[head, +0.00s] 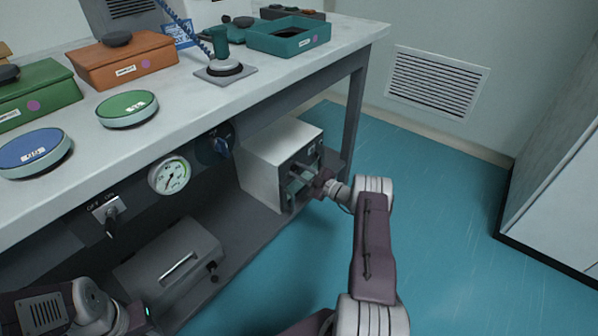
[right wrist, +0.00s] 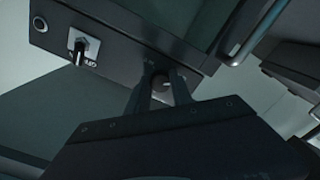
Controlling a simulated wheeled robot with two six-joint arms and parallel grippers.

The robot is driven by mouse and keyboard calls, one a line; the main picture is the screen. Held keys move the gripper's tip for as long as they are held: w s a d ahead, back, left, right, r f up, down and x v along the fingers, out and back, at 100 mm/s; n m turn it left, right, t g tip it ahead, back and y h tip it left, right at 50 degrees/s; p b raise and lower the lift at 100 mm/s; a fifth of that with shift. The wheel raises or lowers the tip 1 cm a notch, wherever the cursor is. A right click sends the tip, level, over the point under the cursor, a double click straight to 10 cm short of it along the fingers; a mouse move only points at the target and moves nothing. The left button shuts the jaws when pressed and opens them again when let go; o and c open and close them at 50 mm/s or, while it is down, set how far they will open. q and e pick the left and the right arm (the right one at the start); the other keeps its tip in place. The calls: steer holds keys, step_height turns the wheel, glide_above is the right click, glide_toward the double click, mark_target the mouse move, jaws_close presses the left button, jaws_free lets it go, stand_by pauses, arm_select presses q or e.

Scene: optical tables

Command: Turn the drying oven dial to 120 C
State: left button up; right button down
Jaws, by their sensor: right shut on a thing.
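The drying oven (head: 262,157) is a pale box with a dark front, standing on the shelf under the bench. My right gripper (head: 308,186) is at its front. In the right wrist view, the two fingers (right wrist: 167,88) are closed on a small round dial (right wrist: 165,84) on the dark front panel. The fingers hide most of the dial, and its pointer and scale cannot be read. A toggle switch (right wrist: 80,47) with a pale plate is on the same panel. My left gripper (head: 140,318) is low at the left edge, its fingers not clear.
A bar handle (right wrist: 258,35) is close to the right gripper. The floor (head: 440,200) to the right is clear.

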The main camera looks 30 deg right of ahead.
steer(key=shift+f, duration=0.1)
steer(key=c, duration=1.1)
jaws_free()
steer(key=shift+s+d, duration=0.1)
steer(key=shift+s, duration=0.1)
steer(key=p+v, duration=0.4)
steer(key=v, duration=0.4)
steer(key=shift+s+d, duration=0.1)
steer(key=shift+s, duration=0.25)
